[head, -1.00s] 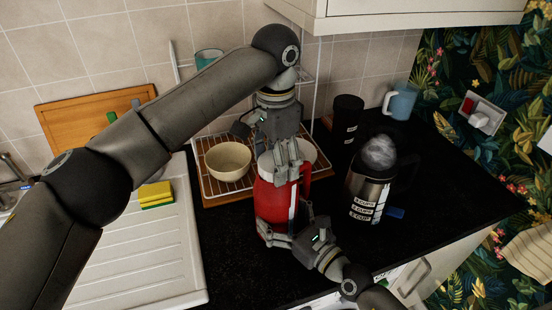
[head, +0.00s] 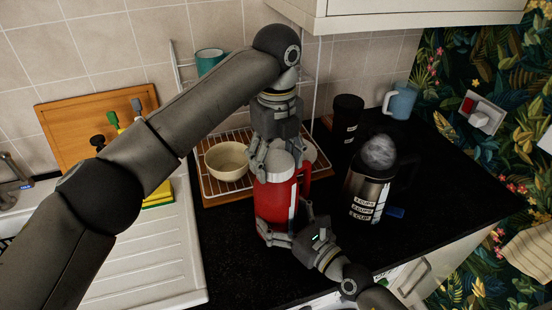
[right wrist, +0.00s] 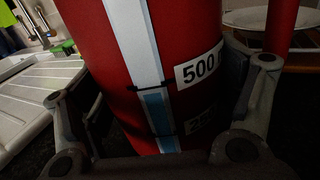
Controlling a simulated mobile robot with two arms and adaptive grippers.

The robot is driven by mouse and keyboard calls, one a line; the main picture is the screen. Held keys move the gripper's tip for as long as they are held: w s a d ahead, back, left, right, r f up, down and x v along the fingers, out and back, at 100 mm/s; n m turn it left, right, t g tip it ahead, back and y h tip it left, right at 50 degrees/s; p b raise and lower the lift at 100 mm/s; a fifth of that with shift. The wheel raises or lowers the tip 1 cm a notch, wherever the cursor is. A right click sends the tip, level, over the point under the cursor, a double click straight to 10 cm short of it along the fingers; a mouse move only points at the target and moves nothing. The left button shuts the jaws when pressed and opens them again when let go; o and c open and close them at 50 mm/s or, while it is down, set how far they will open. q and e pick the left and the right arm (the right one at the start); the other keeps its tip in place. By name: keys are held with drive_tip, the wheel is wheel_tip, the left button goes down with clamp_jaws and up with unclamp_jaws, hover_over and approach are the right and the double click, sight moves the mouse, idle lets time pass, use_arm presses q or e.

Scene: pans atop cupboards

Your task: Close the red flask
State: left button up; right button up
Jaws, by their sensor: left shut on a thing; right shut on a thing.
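The red flask (head: 272,205) stands upright on the black worktop, with a white strip down its front and a handle on its right. Its pale lid (head: 279,165) is at the top. My left gripper (head: 281,155) comes down from above and is shut on the lid, its fingers on either side. My right gripper (head: 285,238) is shut around the lower body of the flask from the front right. In the right wrist view the flask (right wrist: 150,70) fills the space between the fingers, with a "500" label showing. The lid's seating is hidden by the fingers.
A cream bowl (head: 227,162) sits on a wire rack just left behind the flask. The white drainer (head: 150,265) is at left.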

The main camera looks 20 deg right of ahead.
use_arm(q)
drive_tip(key=m, duration=0.7)
drive_tip(key=shift+m, duration=0.3)
drive_tip(key=m, duration=0.6)
drive_tip(key=o, duration=0.9)
drive_tip(key=shift+r, duration=2.25)
drive_tip(key=shift+c, duration=0.2)
